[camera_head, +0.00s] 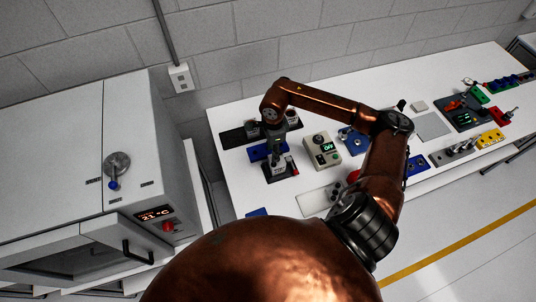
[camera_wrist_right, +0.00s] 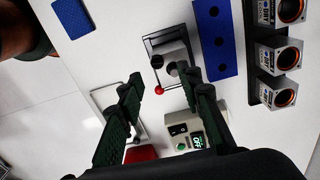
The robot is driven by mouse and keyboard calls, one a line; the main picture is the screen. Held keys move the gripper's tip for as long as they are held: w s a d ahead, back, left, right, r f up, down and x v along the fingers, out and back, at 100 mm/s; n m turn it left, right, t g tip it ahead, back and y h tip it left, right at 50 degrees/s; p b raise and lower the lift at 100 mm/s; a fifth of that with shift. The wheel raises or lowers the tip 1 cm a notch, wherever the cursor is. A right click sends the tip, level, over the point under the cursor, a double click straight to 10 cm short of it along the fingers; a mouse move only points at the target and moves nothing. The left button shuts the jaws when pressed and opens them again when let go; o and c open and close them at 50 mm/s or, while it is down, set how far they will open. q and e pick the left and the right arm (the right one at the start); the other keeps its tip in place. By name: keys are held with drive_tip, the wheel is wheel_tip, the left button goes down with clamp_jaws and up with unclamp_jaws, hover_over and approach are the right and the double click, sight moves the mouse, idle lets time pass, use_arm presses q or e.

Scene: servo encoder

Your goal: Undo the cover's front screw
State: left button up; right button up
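My right gripper (camera_head: 277,153) points down over a small fixture with a dark base (camera_head: 284,177) on the white table. In the right wrist view the gripper (camera_wrist_right: 163,82) has its two dark fingers spread, with nothing held between them. The fixture (camera_wrist_right: 152,43) shows just beyond the fingertips as a dark frame with a pale block and a dark round part; a red ball knob (camera_wrist_right: 159,91) is at its near side. The cover's front screw cannot be made out in either view. My left gripper is out of view.
A blue block with holes (camera_wrist_right: 214,45) lies close beside the fixture. A dark rack holds three servo units with orange rings (camera_wrist_right: 277,53). A control box with a green display (camera_head: 322,150) stands to the right. A grey oven (camera_head: 75,150) stands left of the table.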

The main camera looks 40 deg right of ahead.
sight(274, 164)
drive_tip(key=f, duration=0.2)
drive_tip(key=f+p, duration=0.1)
drive_tip(key=f, duration=0.2)
drive_tip(key=shift+s+d+f+p, duration=0.1)
drive_tip(key=shift+s+f+p, duration=0.25)
drive_tip(key=shift+f+p, duration=0.05)
drive_tip(key=shift+f, duration=0.6)
drive_tip(key=c, duration=0.6)
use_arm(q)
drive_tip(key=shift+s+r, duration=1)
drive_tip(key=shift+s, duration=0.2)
use_arm(e)
clamp_jaws()
